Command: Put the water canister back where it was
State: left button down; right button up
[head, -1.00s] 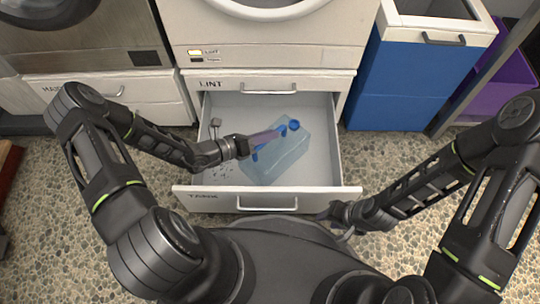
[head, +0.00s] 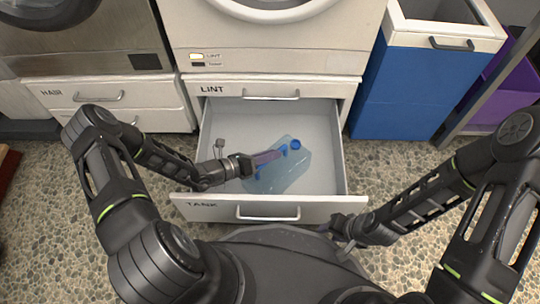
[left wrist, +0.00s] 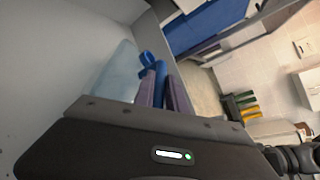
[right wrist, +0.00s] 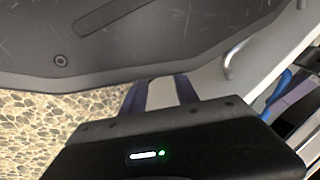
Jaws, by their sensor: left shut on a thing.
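The water canister (head: 292,176) is a translucent light-blue box with a blue cap and blue handle. It is inside the open drawer marked TANK (head: 188,203), slightly skewed to the drawer's sides. Whether it rests on the drawer floor I cannot tell. My left gripper (head: 268,157) reaches over the drawer and is shut on the blue handle (left wrist: 161,75), seen between its fingers in the left wrist view. The canister (left wrist: 120,72) shows beyond them there. My right gripper (head: 337,228) is empty near the drawer's front right corner, its fingers (right wrist: 161,93) apart.
A closed LINT drawer (head: 225,88) sits above, under a white machine. Closed white drawers (head: 95,100) stand at left and a blue bin (head: 405,90) at right. A small grey fitting (head: 219,147) is inside the drawer's left.

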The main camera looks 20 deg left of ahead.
pick_arm(q)
jog(key=c, duration=1.4)
grip_release()
jog(key=shift+o, duration=0.2)
jog(key=shift+r, duration=0.1)
jog(key=shift+s+a+r, duration=0.1)
jog(key=shift+s+a, duration=0.1)
jog(key=shift+a, duration=0.1)
jog(key=p+v, duration=0.3)
jog(key=v, duration=0.8)
jog(key=shift+s+p, duration=0.15)
jog(key=shift+p, duration=0.15)
